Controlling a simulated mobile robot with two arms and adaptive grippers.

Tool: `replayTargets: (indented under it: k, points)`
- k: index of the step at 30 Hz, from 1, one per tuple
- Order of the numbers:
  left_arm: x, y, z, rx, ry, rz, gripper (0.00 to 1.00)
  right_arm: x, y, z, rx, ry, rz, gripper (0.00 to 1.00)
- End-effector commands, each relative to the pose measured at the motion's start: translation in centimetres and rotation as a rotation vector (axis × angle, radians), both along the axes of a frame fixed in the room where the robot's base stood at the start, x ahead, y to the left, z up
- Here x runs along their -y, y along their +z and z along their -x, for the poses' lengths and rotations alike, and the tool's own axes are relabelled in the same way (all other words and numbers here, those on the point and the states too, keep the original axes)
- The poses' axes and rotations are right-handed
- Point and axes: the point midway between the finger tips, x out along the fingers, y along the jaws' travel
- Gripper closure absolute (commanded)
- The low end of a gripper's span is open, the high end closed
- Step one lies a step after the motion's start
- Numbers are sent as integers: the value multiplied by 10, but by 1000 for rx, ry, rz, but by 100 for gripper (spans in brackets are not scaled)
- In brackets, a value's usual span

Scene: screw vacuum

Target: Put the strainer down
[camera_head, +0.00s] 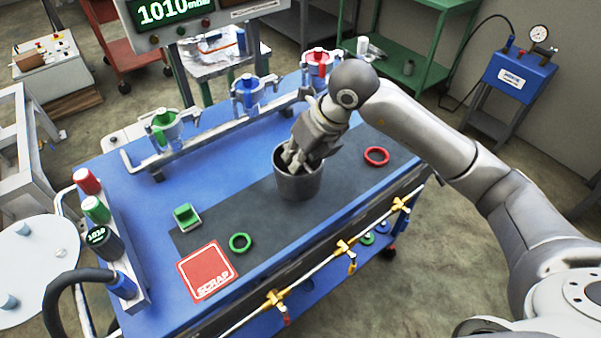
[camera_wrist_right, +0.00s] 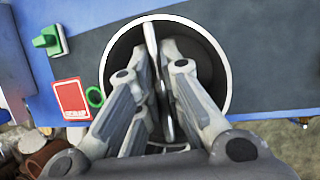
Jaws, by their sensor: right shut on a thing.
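My right gripper (camera_head: 296,158) reaches down from above into a dark grey round pot (camera_head: 299,185) on the dark mat. In the right wrist view its fingers (camera_wrist_right: 160,70) are inside the pot's light rim (camera_wrist_right: 223,62). They are closed on a thin grey upright piece (camera_wrist_right: 151,35), which seems to be part of the strainer. The rest of the strainer is hidden by the fingers and the pot wall, so I cannot tell whether it touches the bottom. My left gripper is not in view.
A red ring (camera_head: 376,156) lies right of the pot. A green ring (camera_head: 240,242), a green block (camera_head: 186,216) and a red scrap plate (camera_head: 206,271) lie to its left. A rail with several coloured clamps (camera_head: 247,95) stands behind. Brass valves (camera_head: 343,247) line the front edge.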

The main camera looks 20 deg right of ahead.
Motion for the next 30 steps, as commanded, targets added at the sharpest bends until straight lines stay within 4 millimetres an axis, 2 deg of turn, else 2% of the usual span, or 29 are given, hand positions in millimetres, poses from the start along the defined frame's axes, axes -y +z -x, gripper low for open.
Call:
replayTargets:
  k: [3,8,19,20,24,30]
  points:
    - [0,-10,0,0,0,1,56,9,-13,0,-2,-3,0,100]
    - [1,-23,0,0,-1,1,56,7,-38,1,-1,1,-1,100]
    - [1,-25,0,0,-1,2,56,7,-41,0,0,0,0,100]
    - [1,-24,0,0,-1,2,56,7,-41,0,0,0,0,89]
    - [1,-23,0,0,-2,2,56,7,-40,0,-1,0,0,71]
    - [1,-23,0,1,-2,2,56,7,-40,0,0,-1,0,70]
